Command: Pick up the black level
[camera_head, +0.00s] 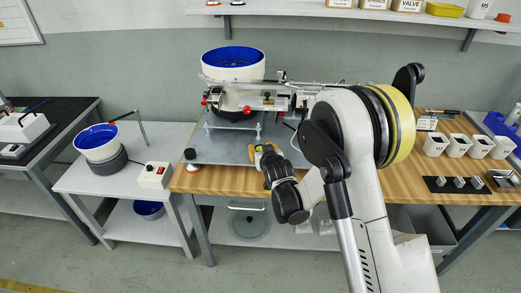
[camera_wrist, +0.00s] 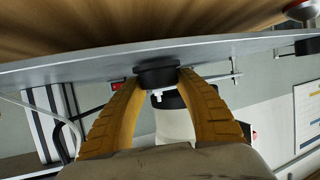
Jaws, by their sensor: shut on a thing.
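The black level (camera_wrist: 157,74) is a short, dark, round piece in the wrist view. It sits between the tips of the two yellow fingers of my gripper (camera_wrist: 157,80), which are shut on it. It shows against the grey metal plate (camera_wrist: 60,66); I cannot tell whether it touches the plate. In the head view my gripper (camera_head: 265,150) is low over the front part of the grey plate (camera_head: 220,150) on the wooden bench, and the level is hidden by the fingers and wrist.
A screwdriver gantry with a blue-lined bowl feeder (camera_head: 233,65) stands on the plate behind my gripper. White cups (camera_head: 458,145) and a black strip (camera_head: 455,185) are at the right. A control box (camera_head: 154,175) stands on the left table.

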